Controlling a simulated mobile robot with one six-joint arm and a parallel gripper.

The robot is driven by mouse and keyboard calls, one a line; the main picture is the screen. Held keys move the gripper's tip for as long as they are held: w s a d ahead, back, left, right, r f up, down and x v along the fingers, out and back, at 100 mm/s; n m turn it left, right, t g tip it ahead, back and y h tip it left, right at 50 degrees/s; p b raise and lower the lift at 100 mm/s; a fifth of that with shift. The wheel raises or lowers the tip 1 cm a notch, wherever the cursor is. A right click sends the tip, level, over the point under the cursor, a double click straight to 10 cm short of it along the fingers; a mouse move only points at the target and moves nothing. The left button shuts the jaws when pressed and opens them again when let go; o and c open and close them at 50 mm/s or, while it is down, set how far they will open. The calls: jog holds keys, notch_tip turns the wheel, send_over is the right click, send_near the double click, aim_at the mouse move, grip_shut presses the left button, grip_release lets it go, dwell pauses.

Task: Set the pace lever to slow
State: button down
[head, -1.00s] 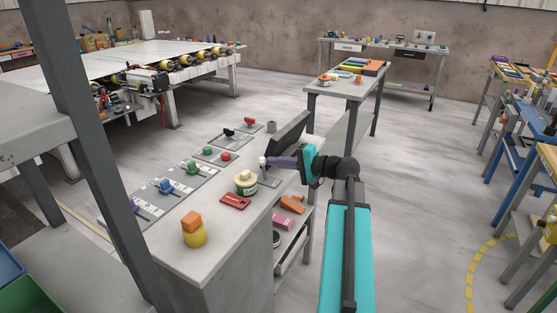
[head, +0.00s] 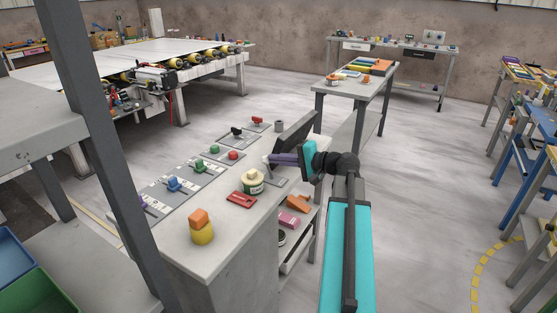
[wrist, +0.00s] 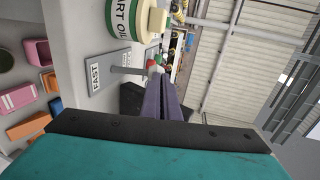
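The pace lever is a thin grey stem (wrist: 128,70) with a pale knob (wrist: 153,67), rising from a grey plate (wrist: 103,80) with a FAST label in the wrist view. In the head view the plate (head: 275,181) shows beside the tin, and the knob is hidden by my fingers. My gripper (head: 271,159) has purple fingers that also fill the middle of the wrist view (wrist: 160,82). The fingers lie together, shut, with their tips at the knob. I cannot tell whether they touch it. Any label for slow is out of sight.
A cream and green oil tin (head: 252,182) stands close to the lever. Several other levers, including a blue one (head: 173,184), line the bench's far side.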

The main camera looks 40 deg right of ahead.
jog(key=shift+s+d+r, duration=0.1)
jog(key=shift+s+r, duration=0.05)
jog(key=shift+s, duration=0.2)
jog(key=r+v, duration=0.1)
jog(key=v, duration=1.2)
jog(key=shift+b, duration=0.35)
jog(key=shift+d, duration=0.1)
